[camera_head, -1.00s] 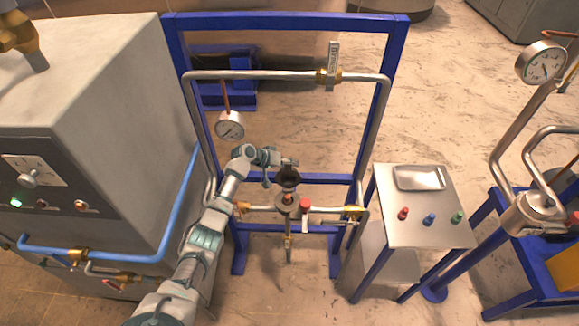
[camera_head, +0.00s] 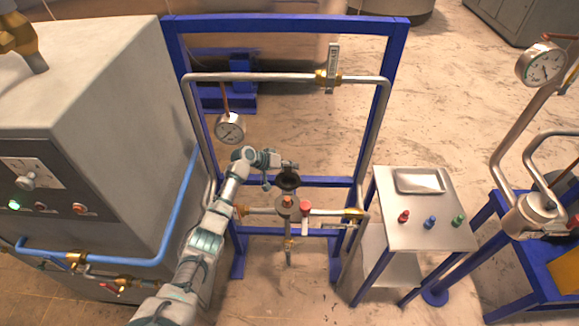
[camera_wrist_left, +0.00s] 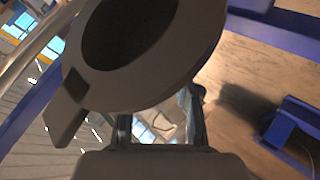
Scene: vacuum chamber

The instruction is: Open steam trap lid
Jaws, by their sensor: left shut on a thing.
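The steam trap (camera_head: 285,212) is on the pipe across the lower part of the blue frame, with a reddish-orange part showing at its top. Its lid (camera_head: 288,181) is dark and round. It stands raised and tilted behind the trap opening, with its dark hollow face toward the head camera. My left gripper (camera_head: 289,164) is at the lid's far edge and shut on it. In the left wrist view the lid (camera_wrist_left: 205,38) looms large, just beyond my left gripper's fingers (camera_wrist_left: 160,128). The exact contact is hidden. My right gripper is not in view.
A red-knobbed valve (camera_head: 305,209) is right of the trap. A pressure gauge (camera_head: 230,127) hangs at upper left inside the frame (camera_head: 285,22). A metal table (camera_head: 420,235) with a tray (camera_head: 419,181) and coloured knobs stands at right. A grey cabinet (camera_head: 95,90) borders my left arm.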

